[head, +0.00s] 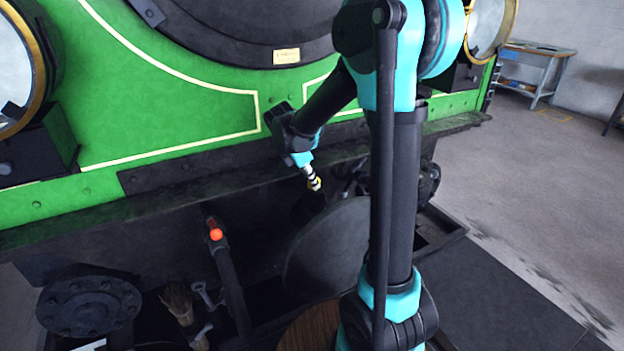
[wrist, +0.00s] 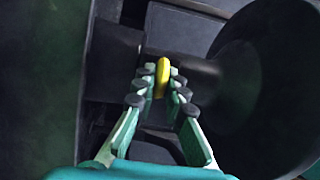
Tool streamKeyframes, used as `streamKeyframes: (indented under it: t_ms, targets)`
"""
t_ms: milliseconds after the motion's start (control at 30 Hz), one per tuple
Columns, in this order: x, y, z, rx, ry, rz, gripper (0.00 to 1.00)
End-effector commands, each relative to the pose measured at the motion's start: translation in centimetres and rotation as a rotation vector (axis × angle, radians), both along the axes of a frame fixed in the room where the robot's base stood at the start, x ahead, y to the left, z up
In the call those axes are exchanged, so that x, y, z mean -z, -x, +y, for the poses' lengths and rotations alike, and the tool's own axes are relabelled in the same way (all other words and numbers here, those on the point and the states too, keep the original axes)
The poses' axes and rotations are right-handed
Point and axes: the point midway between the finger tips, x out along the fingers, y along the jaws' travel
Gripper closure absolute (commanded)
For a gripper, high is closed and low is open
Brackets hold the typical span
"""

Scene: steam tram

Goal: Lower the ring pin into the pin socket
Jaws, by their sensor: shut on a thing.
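The ring pin (wrist: 161,75) shows as a yellow piece between my fingertips in the wrist view. My gripper (wrist: 162,82) is shut on it, with one finger on each side. In the head view my gripper (head: 313,181) is small and points down in front of the dark beam, with a bit of yellow at its tip. The lower part of the pin is hidden or too dark to tell. I cannot make out the pin socket for certain among the dark parts around the pin.
A large dark round plate (head: 328,246) stands close below and right of my gripper; a large dark disc (wrist: 268,85) fills the wrist view's right. A lever with an orange knob (head: 216,235) rises at left. The green tram front (head: 180,110) is behind. Open floor (head: 520,205) lies right.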

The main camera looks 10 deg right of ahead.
Motion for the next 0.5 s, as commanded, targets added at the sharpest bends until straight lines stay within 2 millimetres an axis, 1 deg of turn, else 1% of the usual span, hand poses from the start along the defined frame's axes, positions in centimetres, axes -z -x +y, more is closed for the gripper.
streamKeyframes:
  t_ms: [233, 267, 300, 433, 500]
  targets:
    - [0.01, 0.01, -0.01, 0.000, 0.000, 0.000, 1.00]
    - [0.01, 0.01, -0.01, 0.000, 0.000, 0.000, 0.85]
    - [0.01, 0.01, -0.01, 0.000, 0.000, 0.000, 0.80]
    - [0.01, 0.01, -0.01, 0.000, 0.000, 0.000, 0.65]
    - [0.01, 0.01, -0.01, 0.000, 0.000, 0.000, 0.65]
